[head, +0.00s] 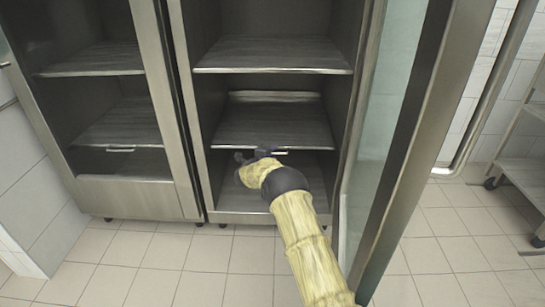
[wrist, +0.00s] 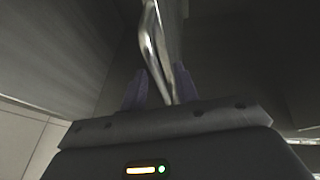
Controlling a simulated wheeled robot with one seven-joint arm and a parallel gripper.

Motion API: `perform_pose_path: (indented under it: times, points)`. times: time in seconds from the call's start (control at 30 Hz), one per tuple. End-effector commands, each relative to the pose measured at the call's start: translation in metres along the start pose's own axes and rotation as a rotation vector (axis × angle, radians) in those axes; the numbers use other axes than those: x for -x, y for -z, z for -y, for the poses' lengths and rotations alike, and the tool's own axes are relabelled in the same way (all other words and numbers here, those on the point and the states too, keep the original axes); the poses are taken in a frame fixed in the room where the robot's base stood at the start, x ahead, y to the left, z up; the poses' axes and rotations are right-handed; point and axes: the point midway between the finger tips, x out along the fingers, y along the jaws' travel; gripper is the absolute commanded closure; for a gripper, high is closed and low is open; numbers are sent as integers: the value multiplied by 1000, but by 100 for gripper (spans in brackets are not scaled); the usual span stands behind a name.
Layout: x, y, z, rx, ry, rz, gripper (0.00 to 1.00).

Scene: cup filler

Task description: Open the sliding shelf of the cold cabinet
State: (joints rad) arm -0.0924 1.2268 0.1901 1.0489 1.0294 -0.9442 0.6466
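The cold cabinet's right section (head: 275,55) stands with its glass door (head: 375,130) swung open to the right. Inside, the sliding shelf (head: 275,128) is a grey board at lower middle height and appears to sit within the cabinet. Its thin metal handle (head: 292,152) shows at the front edge. My gripper (head: 250,155) is at this handle, just below the shelf front. In the wrist view, the handle (wrist: 155,50) passes between the two dark purple fingers of my gripper (wrist: 160,90). The fingers are apart, with a gap on the handle's left side. Contact on the right is unclear.
A fixed upper shelf (head: 275,54) lies above the sliding shelf. The left cabinet section (head: 105,100) has its own shelves. The open door edge stands close to the right of my arm. Tiled floor (head: 160,265) in front is clear. A wheeled rack (head: 525,130) stands far right.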

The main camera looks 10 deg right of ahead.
Motion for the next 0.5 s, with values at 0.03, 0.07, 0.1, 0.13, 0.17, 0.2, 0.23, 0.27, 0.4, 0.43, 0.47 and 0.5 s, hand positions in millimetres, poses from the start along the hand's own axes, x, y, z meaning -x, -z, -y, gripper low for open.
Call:
perform_pose_path:
  times: [0.03, 0.07, 0.1, 0.13, 0.17, 0.2, 0.23, 0.27, 0.4, 0.43, 0.47, 0.5]
  points:
    - [-2, 0, 0, -1, 1, 0, 69]
    - [-2, 0, 0, -1, 1, 1, 69]
    - [-2, 0, 1, -1, 1, 1, 69]
    - [-2, 0, 1, -1, 0, 1, 69]
    - [-2, 0, 1, -1, 0, 1, 69]
    - [-2, 0, 1, -1, 0, 1, 69]
    - [-2, 0, 1, -1, 0, 1, 69]
    - [-2, 0, 1, -1, 0, 1, 69]
    - [-2, 0, 1, -1, 0, 1, 91]
    - [-2, 0, 1, -1, 0, 1, 97]
    - [-2, 0, 1, -1, 0, 1, 100]
    - [-2, 0, 1, -1, 0, 1, 100]
